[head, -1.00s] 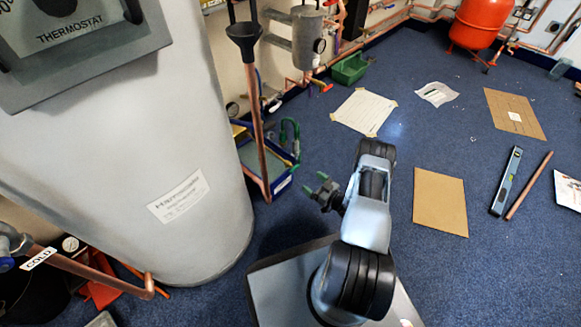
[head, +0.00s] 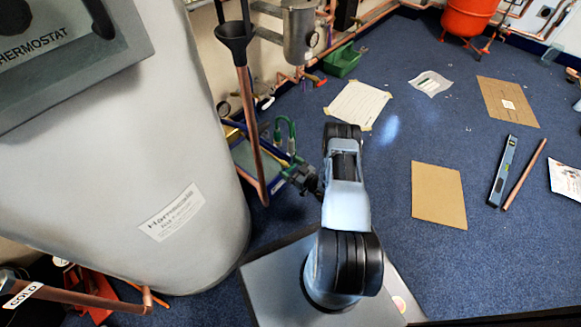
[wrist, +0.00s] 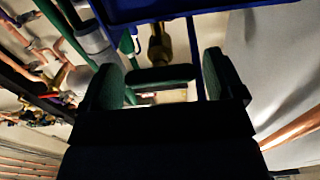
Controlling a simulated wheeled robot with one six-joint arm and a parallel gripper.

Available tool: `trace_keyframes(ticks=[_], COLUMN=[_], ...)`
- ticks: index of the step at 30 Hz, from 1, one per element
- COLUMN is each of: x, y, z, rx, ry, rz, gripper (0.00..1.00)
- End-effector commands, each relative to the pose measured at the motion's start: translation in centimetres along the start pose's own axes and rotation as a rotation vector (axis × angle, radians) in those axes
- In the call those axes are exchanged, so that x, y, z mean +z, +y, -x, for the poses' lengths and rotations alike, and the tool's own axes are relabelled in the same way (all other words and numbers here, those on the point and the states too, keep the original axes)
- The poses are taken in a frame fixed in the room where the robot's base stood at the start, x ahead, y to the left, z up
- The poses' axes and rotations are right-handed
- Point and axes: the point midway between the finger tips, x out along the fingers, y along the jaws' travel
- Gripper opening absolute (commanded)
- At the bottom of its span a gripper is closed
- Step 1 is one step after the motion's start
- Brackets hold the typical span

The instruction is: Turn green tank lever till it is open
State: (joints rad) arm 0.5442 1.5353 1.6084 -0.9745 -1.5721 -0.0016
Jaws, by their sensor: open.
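I cannot pick out a green tank lever with certainty in either view. The large grey tank (head: 120,170) fills the left of the head view. My gripper (head: 290,170) is left of my arm, over or in front of the blue tray, and looks small and dark there. In the wrist view my gripper (wrist: 160,80) is open, its two green-padded fingers wide apart. I see nothing held.
A blue tray (head: 245,160) with a green curved tool (head: 286,130) stands right of the tank. A green tub (head: 342,61) is at the back.

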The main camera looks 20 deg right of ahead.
Motion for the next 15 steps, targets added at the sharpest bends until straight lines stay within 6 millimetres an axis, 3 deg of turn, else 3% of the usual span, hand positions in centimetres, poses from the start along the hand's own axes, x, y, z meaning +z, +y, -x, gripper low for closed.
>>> trace_keyframes(ticks=[4,15], x=[0.00,0.00], y=[-0.11,-0.01], z=[-0.06,0.03], rx=[-0.002,0.000], ry=[0.000,0.000], rz=[0.000,0.000], gripper=[0.86,0.51])
